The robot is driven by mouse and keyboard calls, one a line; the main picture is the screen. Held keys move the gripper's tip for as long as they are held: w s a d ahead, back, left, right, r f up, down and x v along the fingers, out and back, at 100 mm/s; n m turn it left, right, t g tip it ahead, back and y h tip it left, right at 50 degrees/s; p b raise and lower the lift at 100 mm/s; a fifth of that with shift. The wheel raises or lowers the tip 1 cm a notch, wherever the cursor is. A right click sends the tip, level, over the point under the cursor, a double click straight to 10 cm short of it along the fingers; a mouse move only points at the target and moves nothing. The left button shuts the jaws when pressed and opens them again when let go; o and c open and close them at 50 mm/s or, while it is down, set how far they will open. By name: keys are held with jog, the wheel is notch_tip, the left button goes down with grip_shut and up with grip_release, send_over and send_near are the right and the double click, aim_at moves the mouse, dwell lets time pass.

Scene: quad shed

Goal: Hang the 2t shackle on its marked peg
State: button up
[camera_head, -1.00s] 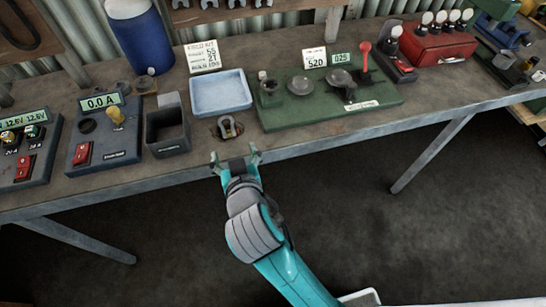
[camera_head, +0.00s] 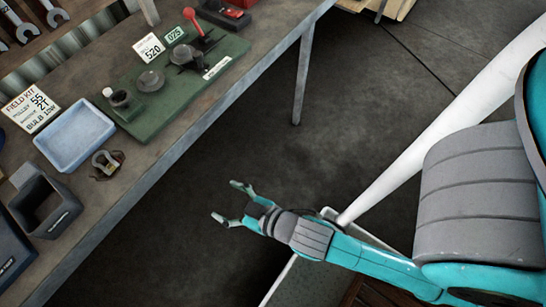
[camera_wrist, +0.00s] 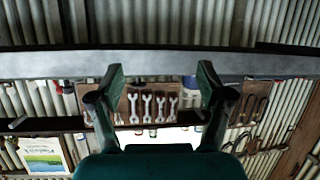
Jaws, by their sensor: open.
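A small metal shackle-like piece with a brassy part (camera_head: 106,162) lies on the bench (camera_head: 140,188) near its front edge, beside the blue tray, in the head view. My gripper (camera_head: 226,201) is open and empty over the floor, in front of the bench and clear of the shackle. In the wrist view its two fingers (camera_wrist: 160,85) are spread wide with nothing between them. A brown board (camera_wrist: 233,111) at the right of the wrist view carries several U-shaped pieces that may be shackles. I cannot tell which peg is the marked one.
A blue tray (camera_head: 74,137), a dark open bin (camera_head: 22,198) and a green plate with fittings (camera_head: 160,112) stand on the bench. A field kit card (camera_head: 30,108) is behind the tray. Several wrenches (camera_wrist: 146,108) hang between the fingers in the wrist view. Open floor lies around my gripper.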

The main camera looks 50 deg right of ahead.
jog(key=s+d+r+m+h, duration=0.1)
jog(key=s+d, duration=0.1)
jog(key=s, duration=0.7)
jog(key=s+d+r+m+t, duration=0.1)
jog(key=s+d+r, duration=0.1)
jog(key=s, duration=0.7)
jog(key=shift+d+h, duration=0.4)
jog(key=shift+d, duration=0.35)
jog(key=shift+o, duration=0.4)
jog(key=shift+s+d+r, duration=0.1)
jog(key=shift+s+r, duration=0.25)
jog(key=shift+s, duration=0.05)
